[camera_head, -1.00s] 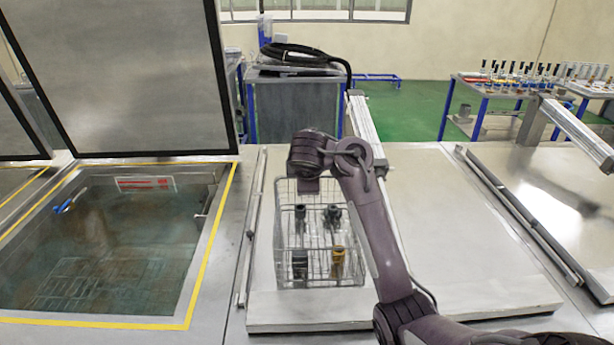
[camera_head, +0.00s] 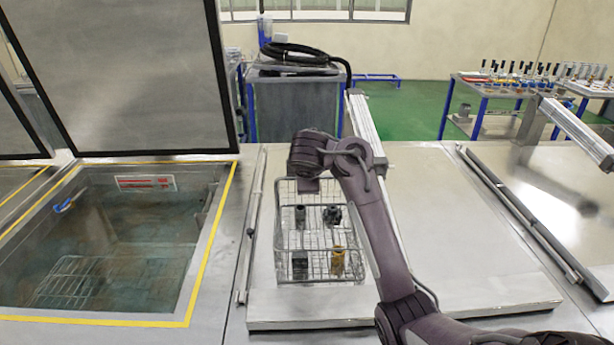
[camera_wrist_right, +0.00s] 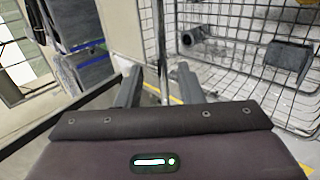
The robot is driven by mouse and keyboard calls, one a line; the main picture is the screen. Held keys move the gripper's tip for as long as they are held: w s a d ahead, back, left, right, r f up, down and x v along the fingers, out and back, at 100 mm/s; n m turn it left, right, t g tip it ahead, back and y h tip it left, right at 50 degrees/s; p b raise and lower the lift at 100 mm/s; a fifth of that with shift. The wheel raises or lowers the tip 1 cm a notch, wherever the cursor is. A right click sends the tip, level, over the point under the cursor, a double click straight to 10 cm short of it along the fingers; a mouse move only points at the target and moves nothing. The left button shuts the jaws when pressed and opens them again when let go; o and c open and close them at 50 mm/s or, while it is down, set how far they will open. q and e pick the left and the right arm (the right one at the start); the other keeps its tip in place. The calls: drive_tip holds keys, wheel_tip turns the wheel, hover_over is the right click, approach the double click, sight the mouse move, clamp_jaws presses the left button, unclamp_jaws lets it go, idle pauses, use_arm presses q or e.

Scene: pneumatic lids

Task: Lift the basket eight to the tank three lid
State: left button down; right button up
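A wire basket (camera_head: 285,262) with several dark and brass-coloured parts appears upright on a flat closed metal lid (camera_head: 455,250), near its left edge. My right gripper (camera_head: 308,190) is over the far side of the basket. In the right wrist view its two fingers (camera_wrist_right: 160,88) are apart, one on each side of a thin upright wire, with gaps visible. The basket mesh (camera_wrist_right: 225,45) and dark parts inside it show beyond them. Labels of tank or basket numbers are not readable. My left gripper is out of view.
An open tank (camera_head: 205,255) with liquid lies at left, edged in yellow, its raised lid (camera_head: 125,75) behind it. A dark rail (camera_head: 525,215) runs along the right of the closed lid. A cart with a black hose (camera_head: 295,52) stands behind. The lid's right part is clear.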

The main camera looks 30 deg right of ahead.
drive_tip(key=shift+f, duration=0.3)
drive_tip(key=s+a+r+p, duration=0.1)
drive_tip(key=r+p, duration=0.3)
drive_tip(key=r, duration=0.5)
drive_tip(key=s+a+r+p, duration=0.2)
drive_tip(key=r+p, duration=0.3)
drive_tip(key=r, duration=0.4)
drive_tip(key=shift+s, duration=0.8)
